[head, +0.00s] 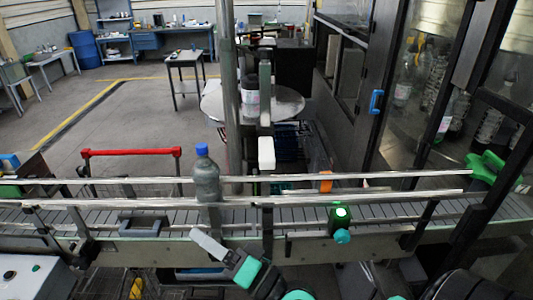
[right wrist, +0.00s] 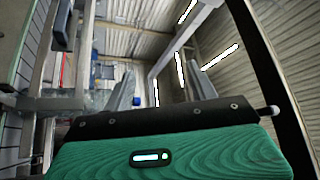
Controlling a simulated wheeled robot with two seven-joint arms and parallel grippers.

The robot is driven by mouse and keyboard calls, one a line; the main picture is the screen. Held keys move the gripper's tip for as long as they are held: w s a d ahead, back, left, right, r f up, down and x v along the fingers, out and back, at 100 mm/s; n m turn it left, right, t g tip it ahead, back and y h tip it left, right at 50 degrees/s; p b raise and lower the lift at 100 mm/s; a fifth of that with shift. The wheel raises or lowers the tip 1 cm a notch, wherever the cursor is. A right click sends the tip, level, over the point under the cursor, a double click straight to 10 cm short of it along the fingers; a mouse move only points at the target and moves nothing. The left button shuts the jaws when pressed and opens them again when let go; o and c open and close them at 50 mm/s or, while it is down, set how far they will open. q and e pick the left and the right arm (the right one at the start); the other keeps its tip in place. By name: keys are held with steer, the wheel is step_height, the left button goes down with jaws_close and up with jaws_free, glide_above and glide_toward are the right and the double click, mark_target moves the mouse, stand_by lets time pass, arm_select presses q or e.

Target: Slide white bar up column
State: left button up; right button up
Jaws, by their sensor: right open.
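A white bar (head: 266,153) sits low on an upright grey column (head: 265,95) behind the conveyor, in the head view. My right gripper (head: 208,243) is in front of the conveyor, lower and to the left of the white bar, and apart from it. In the right wrist view its two grey fingers (right wrist: 162,82) stand apart with nothing between them. I cannot make out the white bar in that view. My left gripper is not in view.
A bottle with a blue cap (head: 206,178) stands on the conveyor (head: 100,222), between metal guide rails (head: 330,179), close to my right gripper. A red handle bar (head: 130,152) is behind it at left. A tall metal post (head: 229,80) stands left of the column. A dark-framed glass cabinet (head: 385,60) is at right.

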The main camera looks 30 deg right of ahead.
steer(key=w+d+r+m+t+h, duration=0.1)
steer(key=d+r+m+t+h, duration=0.7)
steer(key=m+h, duration=0.95)
steer(key=m+g+h+b, duration=0.1)
steer(key=m+g+h, duration=0.1)
steer(key=m+g, duration=1.3)
glide_toward(267, 156)
steer(key=d+f+m+t+b, duration=0.1)
steer(key=b, duration=0.3)
steer(key=w+f+t+b, duration=0.1)
steer(key=f+b, duration=0.1)
steer(key=b, duration=0.2)
steer(key=w+d+f+m+t+b, duration=0.1)
steer(key=b, duration=0.3)
steer(key=shift+w+d+f+m, duration=0.2)
steer(key=shift+d+m, duration=0.15)
steer(key=shift+w+d+r+b, duration=0.15)
steer(key=shift+w+r+b, duration=0.05)
steer(key=shift+b, duration=0.1)
steer(key=p+x, duration=0.1)
steer(key=x, duration=0.2)
steer(key=p+x, duration=0.1)
steer(key=x, duration=0.2)
steer(key=shift+w+d+r+p, duration=0.15)
steer(key=shift+r+p, duration=0.05)
steer(key=shift+p, duration=0.15)
steer(key=shift+x, duration=0.75)
steer(key=shift+c, duration=0.2)
